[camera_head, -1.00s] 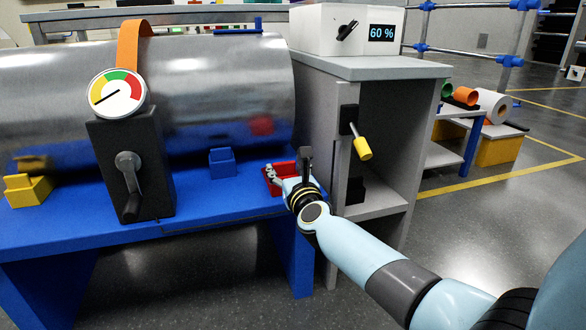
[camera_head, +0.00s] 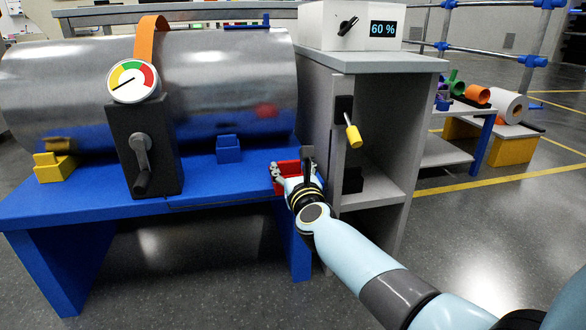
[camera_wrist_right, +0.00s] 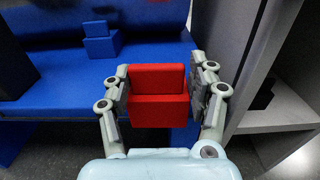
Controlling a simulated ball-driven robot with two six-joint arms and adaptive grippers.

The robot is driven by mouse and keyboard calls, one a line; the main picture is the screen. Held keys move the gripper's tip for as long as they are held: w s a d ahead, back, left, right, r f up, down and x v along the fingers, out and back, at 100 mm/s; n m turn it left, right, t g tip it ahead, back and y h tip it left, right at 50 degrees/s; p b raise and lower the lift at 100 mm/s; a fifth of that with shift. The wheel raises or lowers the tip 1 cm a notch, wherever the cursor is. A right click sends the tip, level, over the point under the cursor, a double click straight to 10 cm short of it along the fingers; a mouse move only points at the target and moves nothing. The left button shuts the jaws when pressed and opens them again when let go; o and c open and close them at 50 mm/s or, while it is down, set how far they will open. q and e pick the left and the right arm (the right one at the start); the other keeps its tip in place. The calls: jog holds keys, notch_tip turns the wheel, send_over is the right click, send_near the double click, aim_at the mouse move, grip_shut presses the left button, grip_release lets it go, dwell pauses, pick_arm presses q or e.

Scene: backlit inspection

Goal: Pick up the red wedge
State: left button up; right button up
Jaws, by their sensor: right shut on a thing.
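The red wedge (camera_wrist_right: 158,95) is a stepped red block. In the right wrist view it sits between the two fingers of my right gripper (camera_wrist_right: 160,98), with a finger pad against each side. In the head view the red wedge (camera_head: 287,167) shows at the right end of the blue bench, partly hidden by my right gripper (camera_head: 292,178). My right gripper is shut on it. I cannot tell whether the wedge still touches the bench top. My left gripper is not in view.
The blue bench (camera_head: 85,203) carries a blue wedge (camera_head: 228,148), a yellow wedge (camera_head: 54,168), a black crank box with a gauge (camera_head: 134,81) and a large metal cylinder (camera_head: 220,85). A grey cabinet (camera_head: 372,62) stands close on the right of my gripper.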

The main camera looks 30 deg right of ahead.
jog(key=o, duration=1.5)
jog(key=v, duration=1.2)
